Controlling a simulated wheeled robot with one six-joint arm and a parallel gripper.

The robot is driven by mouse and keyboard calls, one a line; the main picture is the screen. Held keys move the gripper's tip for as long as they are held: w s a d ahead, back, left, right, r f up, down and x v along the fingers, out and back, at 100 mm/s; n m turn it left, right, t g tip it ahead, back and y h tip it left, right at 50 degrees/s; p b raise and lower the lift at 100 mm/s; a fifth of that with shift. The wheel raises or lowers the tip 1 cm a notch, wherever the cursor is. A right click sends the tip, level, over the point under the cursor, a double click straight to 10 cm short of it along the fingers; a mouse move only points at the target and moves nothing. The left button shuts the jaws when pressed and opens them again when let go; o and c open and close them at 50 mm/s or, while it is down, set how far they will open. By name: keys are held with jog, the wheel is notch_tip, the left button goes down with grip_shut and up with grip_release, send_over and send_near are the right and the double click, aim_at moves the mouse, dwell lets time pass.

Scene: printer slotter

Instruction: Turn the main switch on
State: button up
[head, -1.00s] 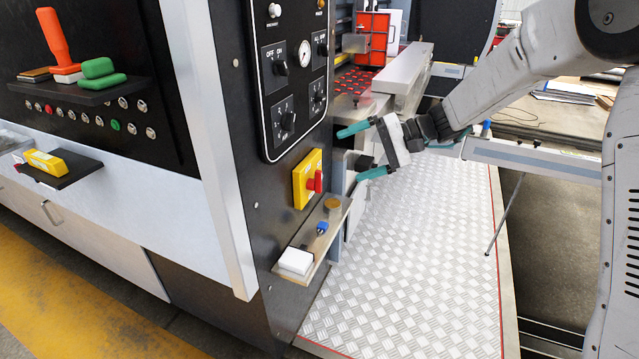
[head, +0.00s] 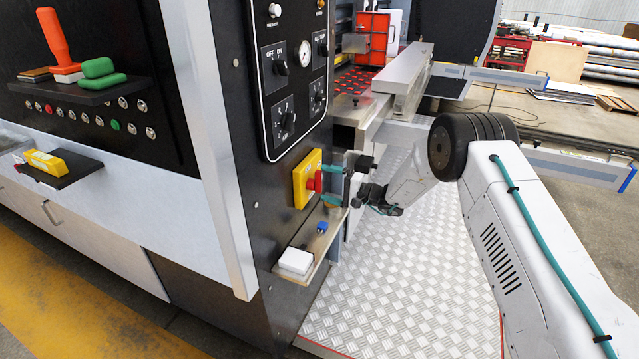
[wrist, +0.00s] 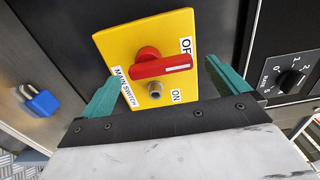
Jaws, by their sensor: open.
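The main switch is a yellow plate (head: 301,184) with a red rotary handle (head: 317,182) on the black machine column. In the wrist view the yellow plate (wrist: 117,42) has the labels MAIN SWITCH, OFF and ON. The red handle (wrist: 160,67) points right there, between the OFF and ON labels, with a metal stud below it. My gripper (head: 327,184) is open in front of the switch. Its teal fingers (wrist: 165,74) lie on either side of the handle, apart from it in the wrist view. Contact cannot be judged in the head view.
A small metal shelf (head: 318,245) below the switch carries a blue padlock (head: 322,227) and a white block (head: 296,261). A control panel (head: 293,80) with knobs and a gauge is above. The checker-plate floor (head: 400,290) to the right is mostly clear.

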aim_at(319, 193)
jog(key=shift+x, duration=1.8)
jog(key=c, duration=1)
